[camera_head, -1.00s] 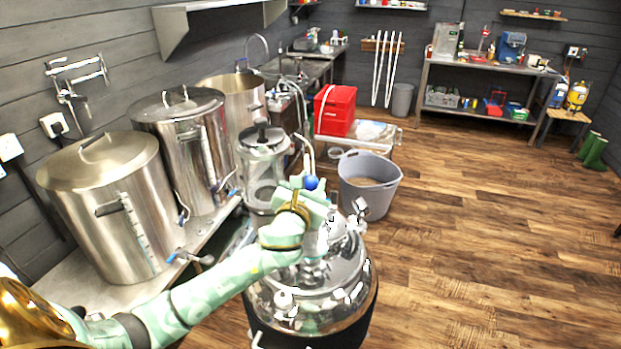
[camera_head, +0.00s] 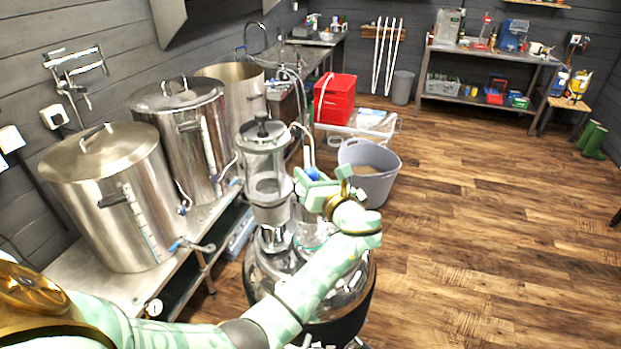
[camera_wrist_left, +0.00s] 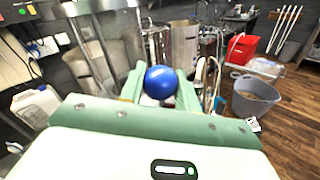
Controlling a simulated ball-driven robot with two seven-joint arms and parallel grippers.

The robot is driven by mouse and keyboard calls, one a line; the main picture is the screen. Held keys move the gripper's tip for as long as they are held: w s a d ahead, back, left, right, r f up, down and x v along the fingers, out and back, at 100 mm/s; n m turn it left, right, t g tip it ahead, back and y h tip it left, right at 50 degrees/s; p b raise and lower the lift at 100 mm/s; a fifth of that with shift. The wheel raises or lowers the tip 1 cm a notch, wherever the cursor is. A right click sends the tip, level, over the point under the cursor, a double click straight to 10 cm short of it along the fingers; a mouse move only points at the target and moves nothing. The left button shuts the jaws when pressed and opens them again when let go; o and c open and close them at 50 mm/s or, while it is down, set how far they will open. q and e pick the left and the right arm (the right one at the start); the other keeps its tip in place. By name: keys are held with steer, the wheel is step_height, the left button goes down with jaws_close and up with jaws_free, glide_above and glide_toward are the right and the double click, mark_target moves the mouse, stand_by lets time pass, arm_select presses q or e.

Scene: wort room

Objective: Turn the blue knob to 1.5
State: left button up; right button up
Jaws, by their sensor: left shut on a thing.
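The blue knob (camera_wrist_left: 160,82) is a round ball that shows between the two fingers of my left gripper (camera_wrist_left: 160,88) in the left wrist view. In the head view the blue knob (camera_head: 312,174) shows just past the fingers of my left gripper (camera_head: 318,184), over the steel vessel (camera_head: 335,298). My left gripper is shut on the knob. Its fingers and wrist hide the knob's mounting and any scale, so I cannot read its setting. My right gripper is in neither view.
A clear glass cylinder with a steel lid (camera_head: 265,165) stands just left of my left gripper. Large steel kettles (camera_head: 112,205) stand on a bench at left. A grey tub (camera_head: 372,185) and a red crate (camera_head: 335,98) are behind. The wooden floor at right is clear.

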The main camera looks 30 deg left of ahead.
arm_select(q)
steer(key=shift+n+g+y, duration=0.3)
steer(key=shift+n+g, duration=0.1)
steer(key=shift+g, duration=0.1)
steer(key=o, duration=0.9)
steer(key=shift+o, duration=0.2)
